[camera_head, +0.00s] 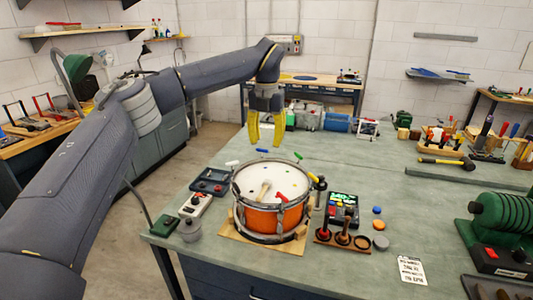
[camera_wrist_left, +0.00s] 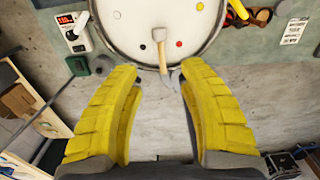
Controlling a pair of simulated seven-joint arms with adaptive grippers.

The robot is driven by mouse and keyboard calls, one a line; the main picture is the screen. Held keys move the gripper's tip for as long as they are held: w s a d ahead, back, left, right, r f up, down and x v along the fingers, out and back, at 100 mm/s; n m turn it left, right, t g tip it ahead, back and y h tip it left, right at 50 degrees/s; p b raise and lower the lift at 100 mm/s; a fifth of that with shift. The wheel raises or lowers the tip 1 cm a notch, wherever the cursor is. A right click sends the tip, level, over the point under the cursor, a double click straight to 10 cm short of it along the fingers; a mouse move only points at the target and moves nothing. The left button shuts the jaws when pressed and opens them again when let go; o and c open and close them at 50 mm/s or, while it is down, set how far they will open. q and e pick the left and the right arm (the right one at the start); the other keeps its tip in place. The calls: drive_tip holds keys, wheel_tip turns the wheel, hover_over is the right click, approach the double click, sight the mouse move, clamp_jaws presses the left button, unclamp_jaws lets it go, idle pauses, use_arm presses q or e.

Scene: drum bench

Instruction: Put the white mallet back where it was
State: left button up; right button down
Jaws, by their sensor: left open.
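A pale cream-headed mallet, which looks like the white mallet (camera_head: 264,190), lies on the head of the orange drum (camera_head: 270,219). In the left wrist view the mallet (camera_wrist_left: 160,38) lies near the rim of the drum (camera_wrist_left: 125,50), its handle pointing toward my gripper. My left gripper (camera_head: 265,142) is open and empty, above and behind the drum, apart from the mallet. Its yellow fingers (camera_wrist_left: 158,80) also show in the left wrist view. A wooden rack (camera_head: 328,242) right of the drum holds dark and red upright handles; one ring at its right end looks empty. My right gripper is out of view.
A small display box (camera_head: 343,208) and coloured pucks (camera_head: 378,223) stand right of the drum. A blue tray (camera_head: 210,181), a white switch box (camera_head: 195,205) and a grey pot (camera_head: 189,230) stand left. A green machine (camera_head: 500,220) stands far right. The bench behind the drum is mostly clear.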

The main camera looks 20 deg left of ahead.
sight(263, 189)
use_arm(q)
drive_tip(key=shift+r, duration=0.1)
idle(0.5)
drive_tip(key=s+f, duration=0.1)
drive_tip(key=f, duration=0.4)
drive_tip(key=s+f, duration=0.1)
drive_tip(key=f, duration=0.5)
drive_tip(key=s+f, duration=0.1)
drive_tip(key=f, duration=0.5)
drive_tip(key=shift+s+f, duration=0.2)
drive_tip(key=shift+s, duration=0.1)
drive_tip(key=shift+c, duration=0.4)
clamp_jaws()
